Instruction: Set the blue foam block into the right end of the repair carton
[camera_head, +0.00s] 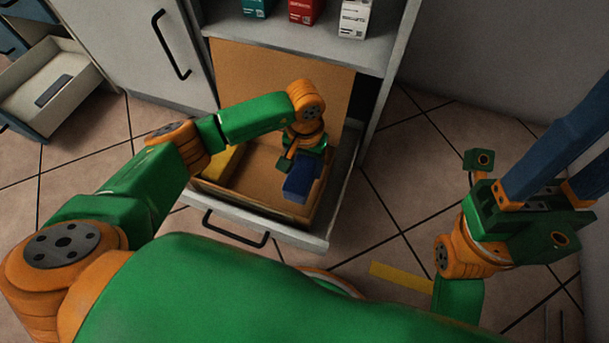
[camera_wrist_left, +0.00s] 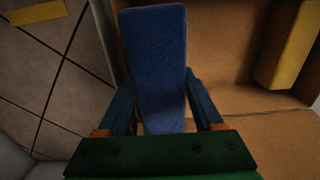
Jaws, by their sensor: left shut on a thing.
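The blue foam block (camera_head: 301,181) is at the right end of the repair carton (camera_head: 262,167), which sits in the pulled-out drawer. My left gripper (camera_head: 303,160) reaches down over the carton and is shut on the block. In the left wrist view the block (camera_wrist_left: 155,62) stands out between the two fingers, close to a carton wall. I cannot tell whether it touches the carton floor. My right gripper (camera_head: 572,158) is off to the right over the floor, its fingers apart, with the tips out of frame.
A yellow block (camera_head: 221,160) lies at the carton's left end; it also shows in the left wrist view (camera_wrist_left: 290,48). Red (camera_head: 305,10), green and white boxes stand on the shelf above. A yellow strip (camera_head: 401,276) lies on the tiles. An open drawer (camera_head: 62,85) is at left.

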